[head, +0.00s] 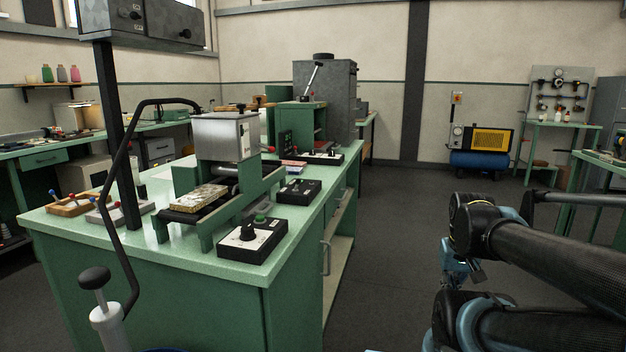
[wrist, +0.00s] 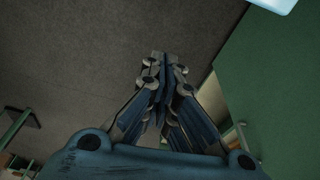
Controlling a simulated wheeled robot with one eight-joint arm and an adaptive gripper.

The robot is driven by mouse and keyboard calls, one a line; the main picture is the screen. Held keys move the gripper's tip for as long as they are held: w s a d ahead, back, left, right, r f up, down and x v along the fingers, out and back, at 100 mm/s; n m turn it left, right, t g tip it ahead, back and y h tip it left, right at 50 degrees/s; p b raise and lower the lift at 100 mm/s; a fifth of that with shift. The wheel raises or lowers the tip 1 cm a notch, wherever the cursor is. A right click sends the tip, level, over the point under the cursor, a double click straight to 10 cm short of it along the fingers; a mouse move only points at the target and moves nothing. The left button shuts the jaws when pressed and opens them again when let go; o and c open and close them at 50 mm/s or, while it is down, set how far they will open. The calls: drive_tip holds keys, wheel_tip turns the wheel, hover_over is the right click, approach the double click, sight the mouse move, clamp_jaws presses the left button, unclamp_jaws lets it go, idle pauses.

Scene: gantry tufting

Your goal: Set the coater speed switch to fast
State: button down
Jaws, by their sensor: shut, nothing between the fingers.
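The coater appears to be the grey hopper machine (head: 224,137) over a small belt on the green bench. In front of it a control box (head: 252,240) has a white face with a black knob (head: 247,231) and a green button (head: 261,218). A second black box (head: 298,191) with small controls sits behind it. I cannot read labels, so which control is the speed switch, and its setting, cannot be told. In the wrist view my gripper (wrist: 160,62) is shut and empty, above dark floor. In the head view my arm is at the right, well apart from the boxes.
The green bench (head: 190,262) has a front right corner near me. A dark post and bent black bar rise at its left end. Dark floor (head: 385,240) is clear right of the bench. A blue and yellow compressor (head: 485,150) stands by the back wall.

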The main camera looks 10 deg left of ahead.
drive_tip(key=shift+w+a, duration=0.1)
drive_tip(key=shift+a, duration=0.1)
drive_tip(key=w+a+r+g+y, duration=0.2)
drive_tip(key=w+a+r+y, duration=0.3)
drive_tip(key=a, duration=0.4)
drive_tip(key=w+a+r+g+y, duration=0.1)
drive_tip(key=w+a+r+y, duration=0.2)
drive_tip(key=w+a+r, duration=0.45)
drive_tip(key=w+a+r+n+g+y, duration=0.2)
drive_tip(key=w+a+r+y, duration=0.3)
drive_tip(key=w+a, duration=0.35)
drive_tip(key=n+g+y, duration=0.2)
drive_tip(key=g+y, duration=0.2)
approach(310, 189)
drive_tip(key=shift+w+d+r, duration=0.2)
drive_tip(key=shift+d+r, duration=0.4)
drive_tip(key=shift+r, duration=0.05)
drive_tip(key=shift+w+d+r, duration=0.25)
drive_tip(key=shift+d+r, duration=0.35)
drive_tip(key=shift+d, duration=0.05)
drive_tip(key=shift+w+d+r, duration=0.2)
drive_tip(key=shift+d+r, duration=0.4)
drive_tip(key=shift+r, duration=0.05)
drive_tip(key=x, duration=1.4)
drive_tip(key=shift+f, duration=0.3)
